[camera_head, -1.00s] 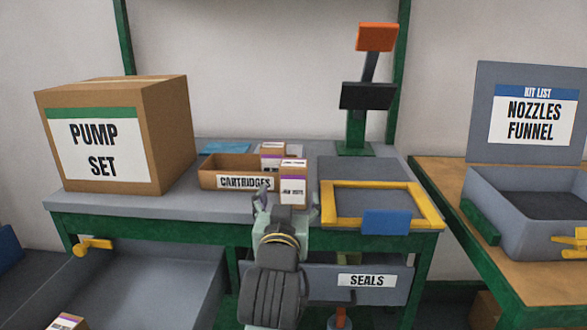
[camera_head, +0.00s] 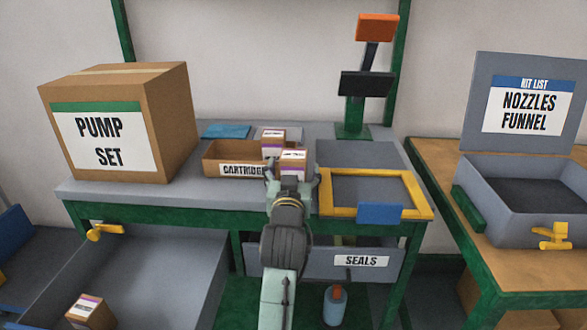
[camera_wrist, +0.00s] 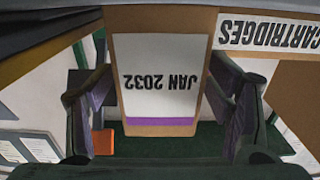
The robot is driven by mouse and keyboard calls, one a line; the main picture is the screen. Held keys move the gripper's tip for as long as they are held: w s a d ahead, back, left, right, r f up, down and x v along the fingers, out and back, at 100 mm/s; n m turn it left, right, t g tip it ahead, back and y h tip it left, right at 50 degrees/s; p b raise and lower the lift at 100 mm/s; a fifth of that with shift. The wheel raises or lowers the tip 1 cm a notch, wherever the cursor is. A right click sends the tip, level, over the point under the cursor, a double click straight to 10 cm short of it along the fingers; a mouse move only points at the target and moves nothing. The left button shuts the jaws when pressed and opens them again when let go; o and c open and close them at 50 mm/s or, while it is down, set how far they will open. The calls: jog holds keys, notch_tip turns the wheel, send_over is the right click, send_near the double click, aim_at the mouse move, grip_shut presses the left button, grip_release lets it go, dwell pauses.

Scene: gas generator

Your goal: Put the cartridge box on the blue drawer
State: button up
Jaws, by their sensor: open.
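A small cartridge box (camera_head: 293,158) with a white label and purple stripe stands at the front of the table, beside the cardboard tray marked CARTRIDGES (camera_head: 222,163). In the wrist view the box (camera_wrist: 160,75) appears upside down with "JAN 2032" on its label. My gripper (camera_head: 288,178) is open at the box, with one finger on each side of it; gaps show in the wrist view (camera_wrist: 160,100). A blue surface (camera_head: 14,232), possibly the blue drawer, is partly visible at the left edge.
A similar box (camera_head: 273,142) stands behind. A large PUMP SET carton (camera_head: 165,110) is at left, a yellow frame (camera_head: 330,192) at right. An open grey drawer (camera_head: 160,275) below left holds another small box (camera_head: 90,311). A SEALS drawer (camera_head: 310,262) is below.

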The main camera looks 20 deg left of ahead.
jog(key=shift+w+a, duration=0.1)
jog(key=shift+w, duration=0.25)
jog(key=shift+c, duration=0.3)
jog(key=c, duration=1.4)
